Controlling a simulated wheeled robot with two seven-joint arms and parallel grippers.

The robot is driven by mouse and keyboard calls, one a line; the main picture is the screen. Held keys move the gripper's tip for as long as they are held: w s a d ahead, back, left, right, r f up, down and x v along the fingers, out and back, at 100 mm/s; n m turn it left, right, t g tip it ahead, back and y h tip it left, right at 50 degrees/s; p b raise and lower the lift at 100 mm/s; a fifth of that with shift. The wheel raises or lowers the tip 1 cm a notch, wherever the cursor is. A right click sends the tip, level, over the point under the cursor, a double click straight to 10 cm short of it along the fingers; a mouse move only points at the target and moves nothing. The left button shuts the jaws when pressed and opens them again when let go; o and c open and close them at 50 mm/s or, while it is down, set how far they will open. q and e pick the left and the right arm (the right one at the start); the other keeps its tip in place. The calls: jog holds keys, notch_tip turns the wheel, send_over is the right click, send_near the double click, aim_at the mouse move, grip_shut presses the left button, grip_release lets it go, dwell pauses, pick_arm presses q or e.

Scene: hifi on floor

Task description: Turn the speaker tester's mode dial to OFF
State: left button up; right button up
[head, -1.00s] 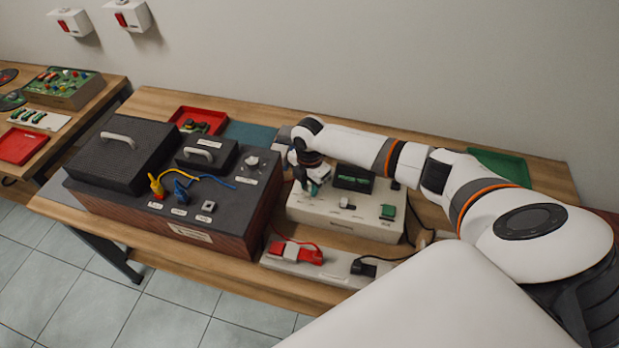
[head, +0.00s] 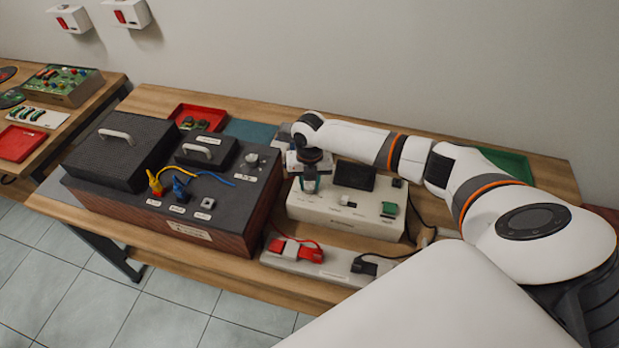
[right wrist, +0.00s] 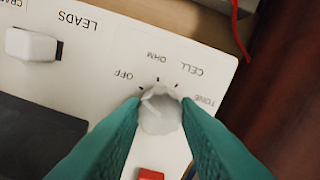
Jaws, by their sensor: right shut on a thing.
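The speaker tester (head: 340,216) is a cream box with a dark, blank screen (head: 354,175). My right gripper (head: 309,184) reaches down to its left part. In the right wrist view its teal fingers (right wrist: 162,118) are shut on the round grey-white mode dial (right wrist: 161,112), one on each side. OFF, OHM, CELL and TONE are printed around the dial. A pale line on the dial's top runs towards the upper left, the OFF side; the fingers partly hide the dial. My left gripper is out of view.
A red button (right wrist: 150,174) and a white block by LEADS (right wrist: 31,45) flank the dial. A power strip (head: 318,264) lies in front. A red tray (head: 198,117) and green tray (head: 507,162) are behind.

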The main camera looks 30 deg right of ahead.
aim_at(309, 185)
jog(key=shift+n, duration=0.6)
jog(key=o, duration=1)
notch_tip(309, 185, up, 12)
jog(key=shift+r+b, duration=0.1)
jog(key=shift+b, duration=1.15)
